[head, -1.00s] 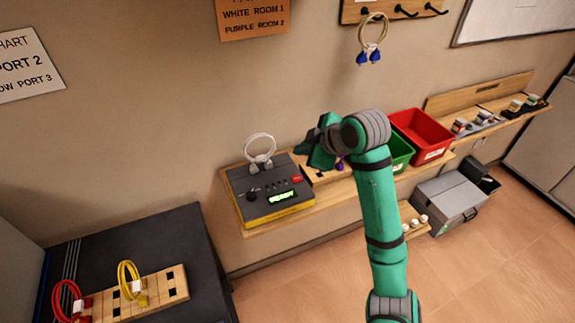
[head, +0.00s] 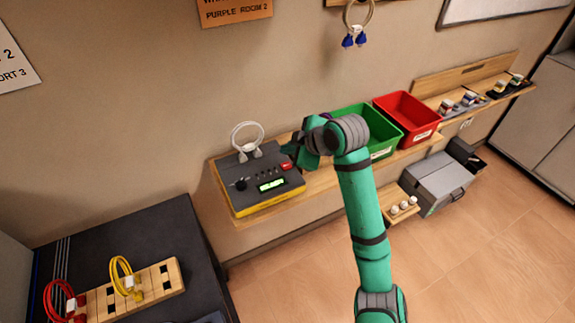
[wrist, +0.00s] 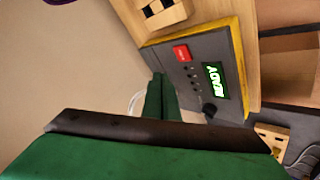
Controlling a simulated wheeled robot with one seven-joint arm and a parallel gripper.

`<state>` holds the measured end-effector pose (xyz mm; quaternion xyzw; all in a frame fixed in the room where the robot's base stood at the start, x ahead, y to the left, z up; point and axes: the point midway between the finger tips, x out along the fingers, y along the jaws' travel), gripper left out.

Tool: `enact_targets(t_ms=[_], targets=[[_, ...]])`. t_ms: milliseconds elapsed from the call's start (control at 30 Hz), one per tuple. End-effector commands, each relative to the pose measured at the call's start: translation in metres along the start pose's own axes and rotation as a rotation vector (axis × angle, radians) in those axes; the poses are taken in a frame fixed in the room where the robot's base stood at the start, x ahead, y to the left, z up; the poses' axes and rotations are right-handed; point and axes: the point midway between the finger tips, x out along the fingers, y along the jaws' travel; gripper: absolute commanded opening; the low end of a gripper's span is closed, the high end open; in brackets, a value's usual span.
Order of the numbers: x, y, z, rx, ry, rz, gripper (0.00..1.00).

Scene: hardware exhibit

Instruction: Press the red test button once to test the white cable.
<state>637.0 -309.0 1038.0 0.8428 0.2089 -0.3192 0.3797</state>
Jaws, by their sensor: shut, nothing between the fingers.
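The grey and yellow cable tester (head: 245,198) sits on the wall shelf, with its green display (head: 271,184) lit. In the wrist view the display (wrist: 215,79) appears to read READY. The white cable (head: 247,133) stands in a loop with both ends at the tester's back edge. My gripper (head: 292,151) is shut and empty, close by the button at its back right. I cannot see contact with the button.
Green (head: 378,127) and red (head: 410,115) bins stand on the shelf to the right. A blue-ended cable (head: 354,38) hangs on the wall above. Red and yellow cables stand in a wooden block (head: 158,282) on the dark cabinet at lower left.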

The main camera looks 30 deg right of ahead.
Motion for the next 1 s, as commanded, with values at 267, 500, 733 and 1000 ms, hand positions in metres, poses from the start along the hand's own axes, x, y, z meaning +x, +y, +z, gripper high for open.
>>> enact_targets(t_ms=[267, 500, 733, 1000], targets=[[0.017, -0.013, 0.019, 0.007, -0.004, 0.003, 0.00], [0.022, -0.015, 0.024, 0.007, -0.006, 0.006, 0.00], [0.022, -0.016, 0.024, 0.006, -0.006, 0.006, 0.00], [0.023, -0.016, 0.022, 0.004, -0.004, 0.004, 0.00]])
